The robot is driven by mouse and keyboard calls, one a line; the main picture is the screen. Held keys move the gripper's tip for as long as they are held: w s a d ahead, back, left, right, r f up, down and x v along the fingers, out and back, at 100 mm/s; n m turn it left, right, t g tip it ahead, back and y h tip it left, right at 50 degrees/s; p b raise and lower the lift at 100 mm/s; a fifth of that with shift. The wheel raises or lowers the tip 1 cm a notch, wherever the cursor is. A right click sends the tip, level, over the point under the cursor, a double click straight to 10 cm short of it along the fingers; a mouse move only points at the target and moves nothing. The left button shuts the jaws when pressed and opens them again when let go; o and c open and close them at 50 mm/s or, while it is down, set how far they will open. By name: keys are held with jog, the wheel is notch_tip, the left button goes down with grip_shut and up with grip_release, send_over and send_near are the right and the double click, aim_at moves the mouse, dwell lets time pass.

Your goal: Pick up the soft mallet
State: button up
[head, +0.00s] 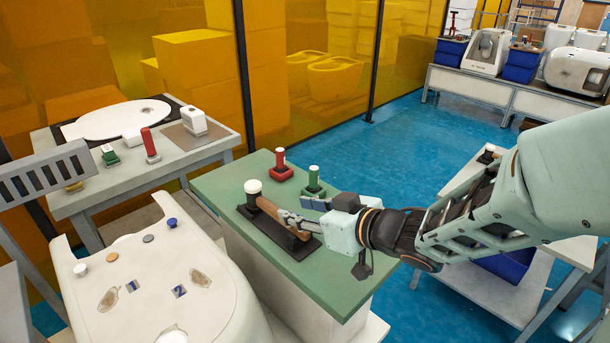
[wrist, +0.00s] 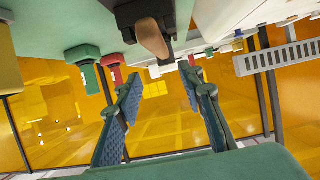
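The soft mallet (head: 268,208) has a white head (head: 253,186) and a brown wooden handle. It lies in a black holder (head: 265,230) on the green-topped stand. The handle end appears above the gap between the fingers.
A red-based tool (head: 281,168) and a green-based tool (head: 314,183) stand behind the mallet on the green stand top (head: 225,185). A side table (head: 170,165) holds a toilet lid and small tools. A white ceramic piece (head: 150,290) fills the front left.

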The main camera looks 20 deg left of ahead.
aim_at(270, 204)
jog(key=x, duration=0.2)
jog(key=s+b+x, duration=0.1)
jog(key=x, duration=0.1)
jog(key=shift+w+a+f, duration=0.2)
jog(key=shift+a+f, duration=0.15)
jog(key=shift+a, duration=0.15)
jog(key=shift+g, duration=0.3)
jog(key=b+x, duration=0.1)
jog(key=x, duration=0.2)
jog(key=b+x, duration=0.1)
jog(key=x, duration=0.2)
jog(key=shift+w, duration=0.25)
jog(key=shift+r, duration=0.15)
jog(key=shift+c, duration=0.3)
grip_shut()
jog(key=shift+r, duration=0.1)
